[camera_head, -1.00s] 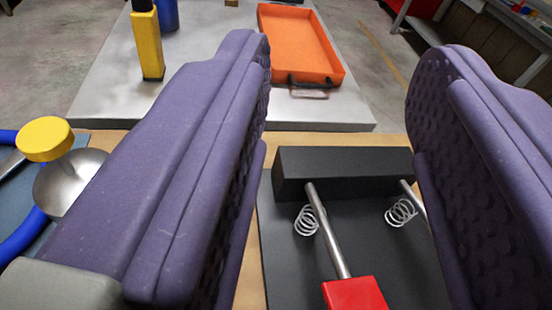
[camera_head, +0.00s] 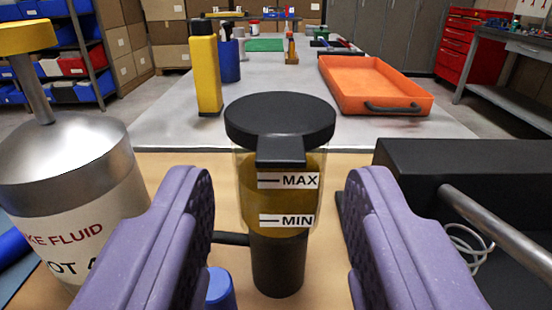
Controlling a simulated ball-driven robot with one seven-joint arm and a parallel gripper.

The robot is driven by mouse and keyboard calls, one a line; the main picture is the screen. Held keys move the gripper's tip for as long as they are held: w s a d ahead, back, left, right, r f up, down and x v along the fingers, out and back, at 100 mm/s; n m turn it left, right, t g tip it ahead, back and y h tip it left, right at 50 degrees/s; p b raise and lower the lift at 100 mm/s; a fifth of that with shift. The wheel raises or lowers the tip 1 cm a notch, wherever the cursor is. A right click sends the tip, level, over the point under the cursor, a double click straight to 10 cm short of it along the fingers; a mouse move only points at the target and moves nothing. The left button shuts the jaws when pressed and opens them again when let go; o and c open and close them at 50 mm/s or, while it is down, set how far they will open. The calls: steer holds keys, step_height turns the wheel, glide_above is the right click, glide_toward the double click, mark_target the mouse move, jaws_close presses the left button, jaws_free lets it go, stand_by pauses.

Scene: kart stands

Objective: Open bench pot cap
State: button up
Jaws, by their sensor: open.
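The bench pot (camera_head: 277,200) stands upright on the wooden bench in the middle of the view, with amber fluid behind its MAX and MIN labels. Its black cap (camera_head: 280,118) sits on top, with a tab hanging down at the front. My gripper (camera_head: 275,195) is open, with one purple finger at the left of the pot and one at the right. The fingers look nearer to me than the pot, and gaps show on both sides. The fingertips reach about the MAX label's height in the picture, below the cap.
A metal-topped brake fluid can (camera_head: 70,200) with a yellow knob stands close at left. A black pedal block (camera_head: 460,165) with a metal rod is at right. Beyond, a grey table (camera_head: 170,130) holds an orange tray (camera_head: 375,90) and a yellow bottle (camera_head: 206,75).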

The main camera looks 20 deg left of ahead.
mark_target(280, 125)
steer(key=shift+x, duration=1.2)
jaws_close()
steer(key=shift+r, duration=0.1)
